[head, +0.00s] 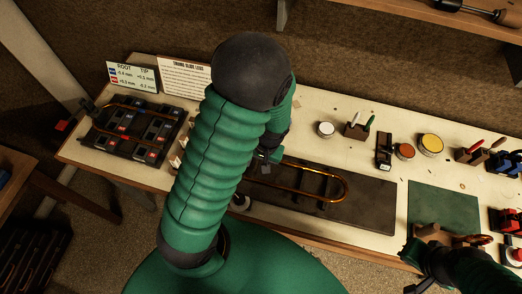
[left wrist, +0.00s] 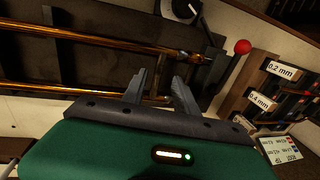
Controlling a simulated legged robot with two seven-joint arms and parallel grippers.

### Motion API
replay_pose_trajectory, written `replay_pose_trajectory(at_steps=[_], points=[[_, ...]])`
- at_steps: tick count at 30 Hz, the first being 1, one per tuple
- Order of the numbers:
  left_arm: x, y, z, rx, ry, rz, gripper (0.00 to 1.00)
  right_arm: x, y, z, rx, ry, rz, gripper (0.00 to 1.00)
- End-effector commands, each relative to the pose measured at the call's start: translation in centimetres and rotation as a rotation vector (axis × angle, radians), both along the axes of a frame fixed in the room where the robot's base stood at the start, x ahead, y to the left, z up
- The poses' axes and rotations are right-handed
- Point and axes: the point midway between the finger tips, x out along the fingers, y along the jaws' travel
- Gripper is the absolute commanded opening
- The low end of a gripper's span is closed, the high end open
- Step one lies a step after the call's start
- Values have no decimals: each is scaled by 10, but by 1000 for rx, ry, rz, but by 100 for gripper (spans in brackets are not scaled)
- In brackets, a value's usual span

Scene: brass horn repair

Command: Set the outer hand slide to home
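The outer hand slide (head: 338,190) is a long U-shaped brass tube over a dark mat, its bow toward the right in the head view. My left arm hides its left part. In the left wrist view its two brass tubes (left wrist: 80,38) run side by side. My left gripper (left wrist: 160,92) has its two fingers apart at the lower tube, with some brass visible between them; I cannot tell whether they touch it. In the head view the left gripper (head: 268,156) is partly hidden beside the slide. My right gripper (head: 412,252) is at the lower right, its fingers unclear.
A dark tray with labelled blocks (head: 108,148) and two cards stand at the left of the bench. Tins (head: 431,144), small tools and a green mat (head: 440,207) are at the right. The left wrist view shows a red ball (left wrist: 243,46) and a labelled rack (left wrist: 262,100).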

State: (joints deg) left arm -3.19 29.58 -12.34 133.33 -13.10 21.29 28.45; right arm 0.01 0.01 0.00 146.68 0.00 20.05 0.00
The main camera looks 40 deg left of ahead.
Motion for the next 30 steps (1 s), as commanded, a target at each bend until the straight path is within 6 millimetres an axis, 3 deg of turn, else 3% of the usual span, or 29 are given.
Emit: replay_pose_trajectory(at_steps=[6, 13, 18, 30], points=[[8, -11, 65, -1, -10, -2, 35, 0, 0, 0, 0, 0, 0, 0], [12, -20, 119, -1, -5, -1, 35, 0, 0, 0, 0, 0, 0, 0], [13, -23, 134, -2, -1, 0, 35, 0, 0, 0, 0, 0, 0, 0], [12, -23, 135, -1, 0, 0, 35, 0, 0, 0, 0, 0, 0, 0]])
